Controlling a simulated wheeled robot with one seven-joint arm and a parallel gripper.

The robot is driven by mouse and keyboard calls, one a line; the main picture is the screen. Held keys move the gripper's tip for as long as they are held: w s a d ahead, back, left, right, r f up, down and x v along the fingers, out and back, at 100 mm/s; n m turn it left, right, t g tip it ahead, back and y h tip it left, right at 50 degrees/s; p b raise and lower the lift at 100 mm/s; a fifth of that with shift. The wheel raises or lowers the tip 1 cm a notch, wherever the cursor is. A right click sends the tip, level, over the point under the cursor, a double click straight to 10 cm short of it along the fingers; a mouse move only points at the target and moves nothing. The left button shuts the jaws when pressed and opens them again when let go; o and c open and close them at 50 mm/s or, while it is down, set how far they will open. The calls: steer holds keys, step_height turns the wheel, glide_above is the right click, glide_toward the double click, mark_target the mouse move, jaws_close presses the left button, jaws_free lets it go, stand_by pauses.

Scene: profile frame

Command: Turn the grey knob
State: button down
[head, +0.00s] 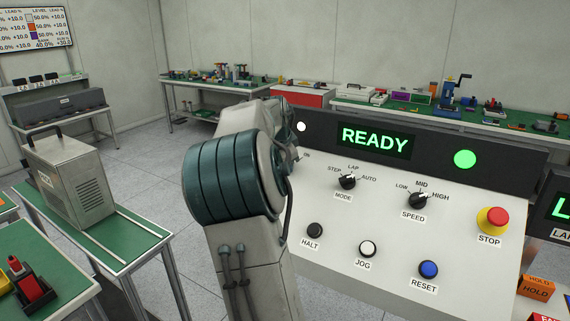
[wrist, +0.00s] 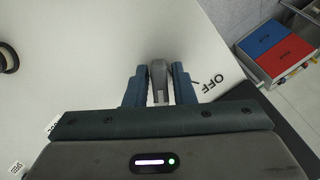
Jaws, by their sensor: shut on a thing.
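The grey knob (wrist: 158,74) shows in the wrist view as an upright grey bar on the white panel (wrist: 95,60). My gripper (wrist: 160,68) is shut on it, with one blue finger on each side. An OFF label (wrist: 208,85) is to the right of the knob. In the head view my arm hides the knob and gripper; an ON label (head: 306,155) shows beside the arm on the control panel (head: 390,235).
The panel also bears a MODE knob (head: 347,182), a SPEED knob (head: 416,201), a red STOP button (head: 495,218), and HALT (head: 314,230), JOG (head: 367,248) and RESET (head: 428,269) buttons. The display reads READY (head: 375,140). A bench with a metal box (head: 70,180) stands left.

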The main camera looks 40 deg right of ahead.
stand_by(0.3)
steer(key=c, duration=1.4)
jaws_free()
steer(key=shift+c, duration=0.2)
steer(key=v, duration=1.3)
steer(key=shift+s+r, duration=0.15)
steer(key=shift+r, duration=0.2)
steer(key=shift+a, duration=0.2)
steer(key=s+a+f+n+y, duration=0.2)
steer(key=s+a+f+n, duration=0.8)
steer(key=a, duration=0.4)
steer(key=s+a+f+n+y, duration=0.3)
steer(key=s+a+f+n, duration=0.7)
steer(key=s+a, duration=0.2)
steer(key=shift+s+a+g+p, duration=0.3)
steer(key=shift+a+g+p, duration=0.15)
steer(key=shift+a, duration=0.75)
